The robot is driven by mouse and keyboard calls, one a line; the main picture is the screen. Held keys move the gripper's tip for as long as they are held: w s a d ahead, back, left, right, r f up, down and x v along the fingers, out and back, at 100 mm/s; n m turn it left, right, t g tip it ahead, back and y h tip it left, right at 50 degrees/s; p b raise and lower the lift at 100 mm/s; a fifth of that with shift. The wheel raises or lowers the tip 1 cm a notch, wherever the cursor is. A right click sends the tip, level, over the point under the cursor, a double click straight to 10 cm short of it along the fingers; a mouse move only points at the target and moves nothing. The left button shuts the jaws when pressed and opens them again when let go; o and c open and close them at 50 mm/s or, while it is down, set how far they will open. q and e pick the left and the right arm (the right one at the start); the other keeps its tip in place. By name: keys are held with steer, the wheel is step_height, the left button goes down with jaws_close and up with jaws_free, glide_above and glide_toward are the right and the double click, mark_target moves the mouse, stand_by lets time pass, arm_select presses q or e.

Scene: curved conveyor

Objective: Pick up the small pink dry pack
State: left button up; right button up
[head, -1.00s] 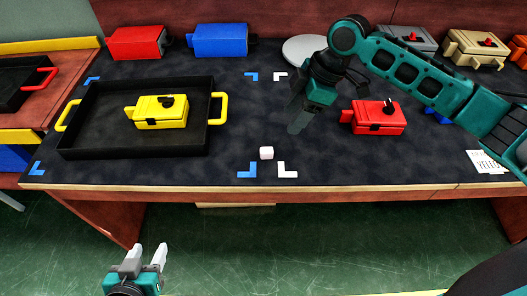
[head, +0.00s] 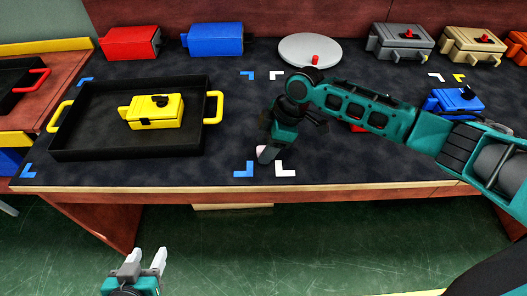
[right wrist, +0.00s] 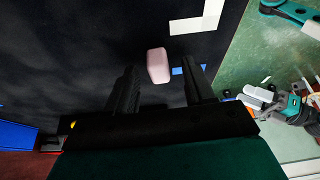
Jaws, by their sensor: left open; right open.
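The small pink dry pack (right wrist: 158,66) shows in the right wrist view as a pale pink block on the dark table mat. In the head view its edge (head: 261,149) shows beside the right gripper's finger, which hides most of it. My right gripper (head: 266,150) points down over it, open and empty. In the right wrist view the pack lies between the lines of the two fingers, about at the fingertips (right wrist: 163,76); I cannot tell the remaining height. My left gripper (head: 147,258) is open and empty, low in front of the table.
A black tray (head: 75,142) with yellow handles holds a yellow case (head: 153,113). White (head: 286,173) and blue (head: 244,173) corner marks lie near the front edge. Blue (head: 215,40), red (head: 130,43) and grey (head: 402,42) cases and a round grey disc (head: 309,48) stand behind.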

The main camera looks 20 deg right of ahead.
steer(key=shift+c, duration=0.4)
jaws_close()
